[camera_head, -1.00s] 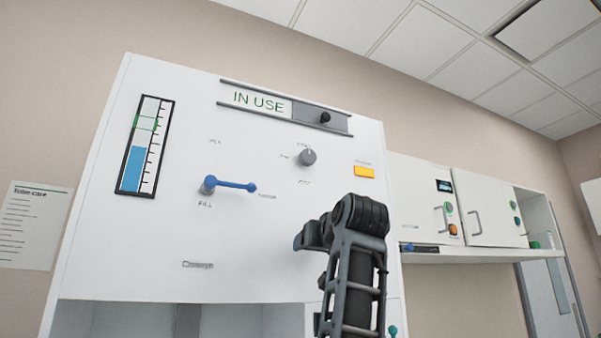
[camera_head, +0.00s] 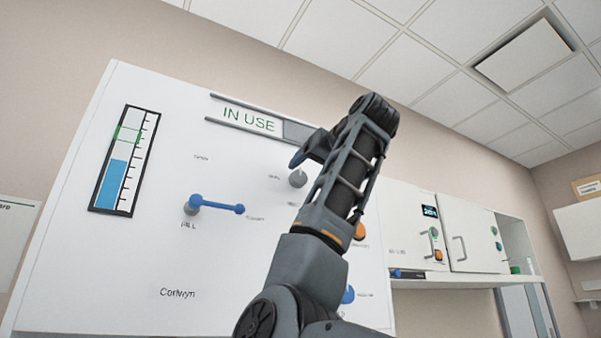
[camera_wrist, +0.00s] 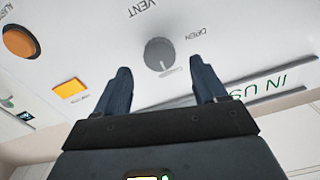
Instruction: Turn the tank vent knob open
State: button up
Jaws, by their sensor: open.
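The vent knob (camera_wrist: 159,55) is a round grey knob on the white tank panel. It shows upside down in the wrist view, with "VENT" and "OPEN" printed beside it. A small pale mark lies at its rim, on the near side. In the head view the knob (camera_head: 298,179) is partly hidden behind my gripper (camera_head: 304,156). In the wrist view my gripper (camera_wrist: 160,65) is open, one finger on each side of the knob in the picture. The fingers look short of the knob and nothing is between them; the exact gap is unclear.
The panel also carries a blue lever (camera_head: 216,205), a level gauge (camera_head: 125,160) with blue fill and an "IN USE" slider sign (camera_head: 248,118). A yellow button (camera_wrist: 70,88) and an orange button (camera_wrist: 20,42) sit beside the knob. White cabinets (camera_head: 470,240) stand at the right.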

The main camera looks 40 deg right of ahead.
aim_at(301, 176)
jog(key=shift+p+x, duration=0.6)
jog(key=shift+x, duration=1.65)
jog(key=c, duration=1.1)
